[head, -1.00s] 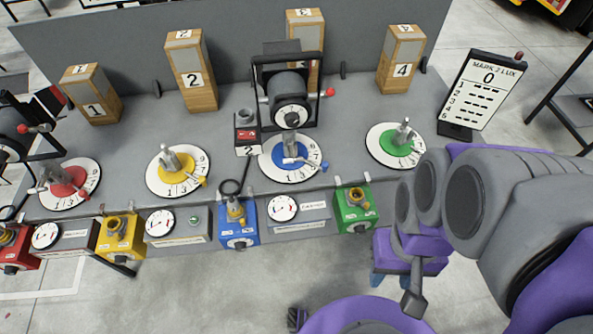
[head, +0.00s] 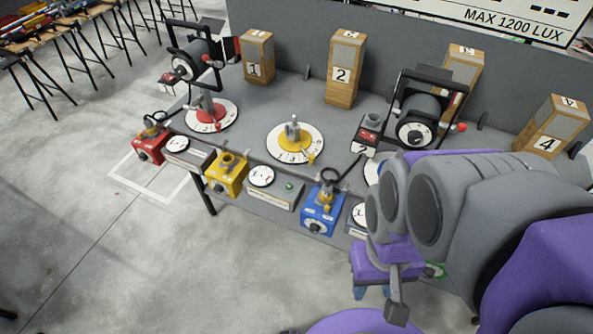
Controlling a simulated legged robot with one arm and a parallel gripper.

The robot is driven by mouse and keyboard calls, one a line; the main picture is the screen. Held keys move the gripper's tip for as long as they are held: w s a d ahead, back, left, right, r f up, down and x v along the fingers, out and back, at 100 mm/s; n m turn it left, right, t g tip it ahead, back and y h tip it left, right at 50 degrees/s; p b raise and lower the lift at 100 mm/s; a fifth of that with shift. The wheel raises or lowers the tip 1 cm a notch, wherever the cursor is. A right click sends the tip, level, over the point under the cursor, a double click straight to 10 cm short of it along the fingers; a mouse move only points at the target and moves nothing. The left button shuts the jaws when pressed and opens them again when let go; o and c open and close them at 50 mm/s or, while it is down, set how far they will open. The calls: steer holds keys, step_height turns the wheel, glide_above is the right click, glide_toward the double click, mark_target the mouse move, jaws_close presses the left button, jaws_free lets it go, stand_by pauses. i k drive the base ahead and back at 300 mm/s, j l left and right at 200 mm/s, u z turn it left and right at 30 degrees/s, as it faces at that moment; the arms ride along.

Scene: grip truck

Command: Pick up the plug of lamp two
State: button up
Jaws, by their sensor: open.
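Lamp two (head: 422,118), a grey lamp in a black frame, stands on the grey bench by a small block marked 2 (head: 364,147). Its black cable runs down to the blue socket box (head: 322,218) at the bench's front edge. The plug (head: 326,194) appears seated upright on top of that box; its details are small. My gripper (head: 373,292) is open and empty, low in front of the bench, to the right of and nearer than the blue box. My purple and grey arm hides the green box almost wholly and most of the blue dial.
Lamp one (head: 197,62) stands at the left, its cable running to the red box (head: 150,145). A yellow box (head: 227,176) sits between the red and blue ones. Numbered wooden blocks (head: 345,70) line the back. The floor (head: 120,260) at front left is clear.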

mark_target(326, 191)
steer(key=i+j+z, duration=0.1)
steer(key=z, duration=0.4)
steer(key=j+z, duration=0.25)
steer(key=z, duration=0.25)
steer(key=j+z, duration=0.2)
steer(key=j, duration=0.65)
steer(key=j+z, duration=0.2)
steer(key=j, duration=0.6)
steer(key=k+j+z, duration=0.2)
steer(key=j, duration=0.65)
steer(key=i, duration=0.05)
